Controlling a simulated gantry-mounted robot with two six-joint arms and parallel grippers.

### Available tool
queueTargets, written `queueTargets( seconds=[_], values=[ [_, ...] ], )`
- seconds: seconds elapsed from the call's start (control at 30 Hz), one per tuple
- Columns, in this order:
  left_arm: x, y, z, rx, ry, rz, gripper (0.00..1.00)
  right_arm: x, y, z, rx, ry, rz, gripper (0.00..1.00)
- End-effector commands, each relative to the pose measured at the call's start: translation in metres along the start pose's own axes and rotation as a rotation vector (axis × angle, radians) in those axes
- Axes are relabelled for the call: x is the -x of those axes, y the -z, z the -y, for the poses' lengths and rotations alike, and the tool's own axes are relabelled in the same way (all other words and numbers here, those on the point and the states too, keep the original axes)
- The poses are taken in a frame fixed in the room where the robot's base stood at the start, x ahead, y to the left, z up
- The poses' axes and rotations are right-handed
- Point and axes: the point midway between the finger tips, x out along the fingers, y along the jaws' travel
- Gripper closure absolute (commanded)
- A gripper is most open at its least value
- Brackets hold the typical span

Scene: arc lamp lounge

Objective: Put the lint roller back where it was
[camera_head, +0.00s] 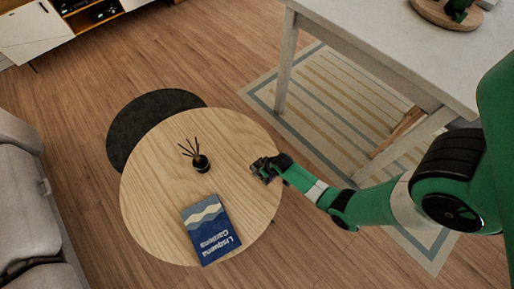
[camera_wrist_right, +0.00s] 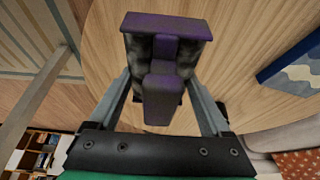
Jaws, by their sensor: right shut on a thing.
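The lint roller (camera_wrist_right: 163,88) is purple with a dark grey mottled part, and it sits between the two fingers of my right gripper (camera_wrist_right: 165,100) in the right wrist view. The gripper is shut on it. In the head view, my right gripper (camera_head: 264,168) is at the right edge of the round wooden coffee table (camera_head: 150,190), and the roller shows only as a small dark shape there. I cannot tell whether the roller touches the tabletop. My left gripper is not in view.
A blue book (camera_head: 210,229) lies at the table's front, and a dark reed diffuser (camera_head: 200,163) stands near its middle. A white table (camera_head: 400,40) stands at upper right over a striped rug (camera_head: 330,100). A grey sofa (camera_head: 25,210) is at left. The tabletop's left part is clear.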

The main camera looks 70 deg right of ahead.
Motion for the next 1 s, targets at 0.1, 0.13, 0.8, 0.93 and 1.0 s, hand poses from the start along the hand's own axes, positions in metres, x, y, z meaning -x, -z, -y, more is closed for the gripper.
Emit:
queueTargets(
  seconds=[0.1, 0.13, 0.8, 0.93, 1.0],
  values=[
    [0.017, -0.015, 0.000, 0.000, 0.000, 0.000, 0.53, -0.024, 0.004, 0.006, 0.002, 0.000, -0.002, 0.88],
    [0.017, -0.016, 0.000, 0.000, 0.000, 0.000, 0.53, -0.025, 0.004, 0.006, 0.001, 0.000, -0.001, 0.88],
    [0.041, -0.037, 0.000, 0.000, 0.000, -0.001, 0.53, -0.063, -0.002, 0.010, 0.000, 0.000, -0.002, 0.88],
    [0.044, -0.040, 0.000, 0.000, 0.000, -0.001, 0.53, -0.067, -0.003, 0.010, 0.000, 0.000, -0.001, 0.88],
    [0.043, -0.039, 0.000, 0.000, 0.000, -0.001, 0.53, -0.066, -0.003, 0.010, 0.000, 0.000, -0.001, 0.07]
  ],
)
